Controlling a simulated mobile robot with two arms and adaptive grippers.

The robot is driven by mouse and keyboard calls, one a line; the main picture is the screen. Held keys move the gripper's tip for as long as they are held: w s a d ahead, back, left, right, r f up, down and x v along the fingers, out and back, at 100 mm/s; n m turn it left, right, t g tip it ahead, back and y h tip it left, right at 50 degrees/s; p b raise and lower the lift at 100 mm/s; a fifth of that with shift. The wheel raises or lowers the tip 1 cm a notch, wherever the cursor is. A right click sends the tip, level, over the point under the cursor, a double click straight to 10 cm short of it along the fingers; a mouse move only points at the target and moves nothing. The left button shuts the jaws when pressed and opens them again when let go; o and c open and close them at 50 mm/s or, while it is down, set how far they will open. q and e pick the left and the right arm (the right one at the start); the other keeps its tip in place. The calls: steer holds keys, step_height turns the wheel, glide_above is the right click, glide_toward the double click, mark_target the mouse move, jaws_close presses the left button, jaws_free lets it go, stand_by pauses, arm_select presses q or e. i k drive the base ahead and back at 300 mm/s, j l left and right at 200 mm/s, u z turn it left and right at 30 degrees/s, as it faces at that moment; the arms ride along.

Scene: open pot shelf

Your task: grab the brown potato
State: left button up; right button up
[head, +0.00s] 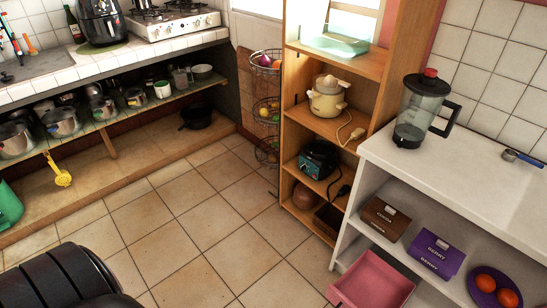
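I cannot make out a brown potato for certain. A tiered wire basket (267,107) hangs beside the wooden shelf and holds several small round items of produce. Its top tier shows a purple item (265,60) and some orange ones; the middle tier shows yellow and red ones. The bottom tier (267,152) has darker contents, too small to identify. Neither of my grippers is in view. A black ribbed part at the lower left looks like part of my own body.
The tiled floor (200,215) is clear in the middle. The wooden shelf (375,65) holds a cream appliance (327,100) and a dark one (318,160). A white counter (450,165) bears a blender (420,112). A pink bin (372,283) stands low. Pots line the left shelf.

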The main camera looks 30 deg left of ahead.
mark_target(272, 158)
steer(key=i+j, duration=0.15)
steer(key=j, duration=0.25)
steer(key=i+j+z, duration=0.1)
steer(key=j, duration=0.25)
steer(key=i+j, duration=0.2)
steer(key=j, duration=0.2)
steer(key=i+j, duration=0.15)
steer(key=j, duration=0.25)
steer(key=i+j+z, duration=0.1)
steer(key=j, duration=0.25)
steer(key=i+j, duration=0.15)
steer(key=j, duration=0.25)
steer(key=i+j+z, duration=0.1)
steer(key=j, duration=0.3)
